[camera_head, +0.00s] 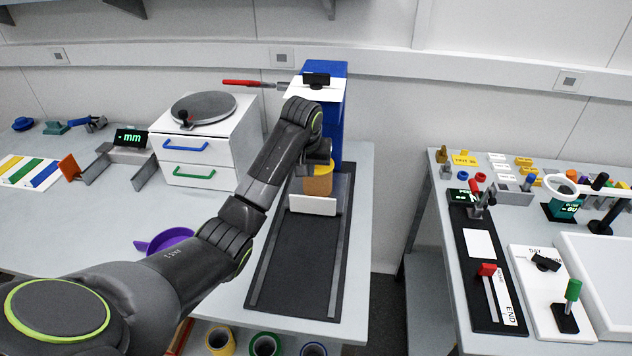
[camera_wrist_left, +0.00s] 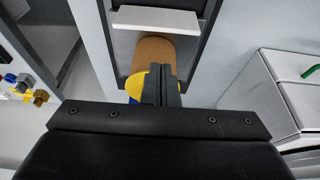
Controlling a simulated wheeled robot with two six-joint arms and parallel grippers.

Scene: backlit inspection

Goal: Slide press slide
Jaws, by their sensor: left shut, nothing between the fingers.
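A black track (camera_head: 293,262) with grey side rails runs along the table toward a blue upright housing (camera_head: 338,125). A white plate (camera_head: 313,205) stands across the track, and it also shows in the left wrist view (camera_wrist_left: 157,20). Just behind it is an orange-brown cylinder (camera_head: 318,184), seen in the wrist view (camera_wrist_left: 152,52) with a yellow part below it in the picture. My left gripper (camera_wrist_left: 162,85) is shut and empty, its fingers overlapping the cylinder's edge in the wrist view. I cannot tell whether they touch it. In the head view my arm hides part of the housing.
A white drawer cabinet (camera_head: 205,140) with a round grey top stands left of the track. A red-handled tool (camera_head: 245,83) lies near the housing's white top. A purple pan (camera_head: 165,241) sits partly behind my arm. A second, crowded table (camera_head: 435,190) stands right, across a gap.

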